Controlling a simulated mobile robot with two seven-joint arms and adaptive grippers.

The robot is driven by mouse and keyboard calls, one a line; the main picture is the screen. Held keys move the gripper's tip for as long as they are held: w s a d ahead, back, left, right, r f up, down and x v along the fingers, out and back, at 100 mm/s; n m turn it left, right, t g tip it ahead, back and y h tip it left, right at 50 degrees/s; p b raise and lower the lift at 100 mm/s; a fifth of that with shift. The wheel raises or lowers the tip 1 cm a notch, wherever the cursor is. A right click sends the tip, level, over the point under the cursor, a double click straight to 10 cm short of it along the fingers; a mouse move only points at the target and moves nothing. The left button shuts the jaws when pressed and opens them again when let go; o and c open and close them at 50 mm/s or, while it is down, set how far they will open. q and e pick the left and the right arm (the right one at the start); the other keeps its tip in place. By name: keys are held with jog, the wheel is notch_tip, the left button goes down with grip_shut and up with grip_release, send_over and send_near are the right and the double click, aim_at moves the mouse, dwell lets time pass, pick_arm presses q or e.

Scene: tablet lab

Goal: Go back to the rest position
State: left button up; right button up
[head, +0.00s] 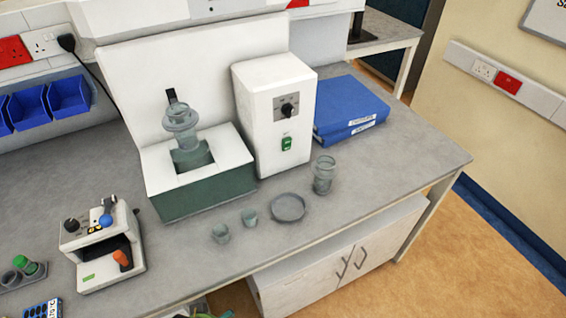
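Neither of my grippers shows in the head view, and no part of my arms is in it. A grey lab bench (380,150) runs across the view. On it stands a white and green machine (205,198) with a clear glass-like vessel (181,120) held over its square opening. A white box (262,100) with a black knob and a green switch stands beside it. Two small cups (221,233), a round shallow dish (288,207) and a clear jar (324,174) stand near the bench's front edge. Where my grippers are cannot be seen.
Blue binders (346,108) lie at the back right of the bench. A small white device (100,245) with a blue-knobbed lever stands at the left. Blue bins (68,97) hang at the back left. White cupboard doors (345,265) are below the bench. Orange floor (480,260) is clear at right.

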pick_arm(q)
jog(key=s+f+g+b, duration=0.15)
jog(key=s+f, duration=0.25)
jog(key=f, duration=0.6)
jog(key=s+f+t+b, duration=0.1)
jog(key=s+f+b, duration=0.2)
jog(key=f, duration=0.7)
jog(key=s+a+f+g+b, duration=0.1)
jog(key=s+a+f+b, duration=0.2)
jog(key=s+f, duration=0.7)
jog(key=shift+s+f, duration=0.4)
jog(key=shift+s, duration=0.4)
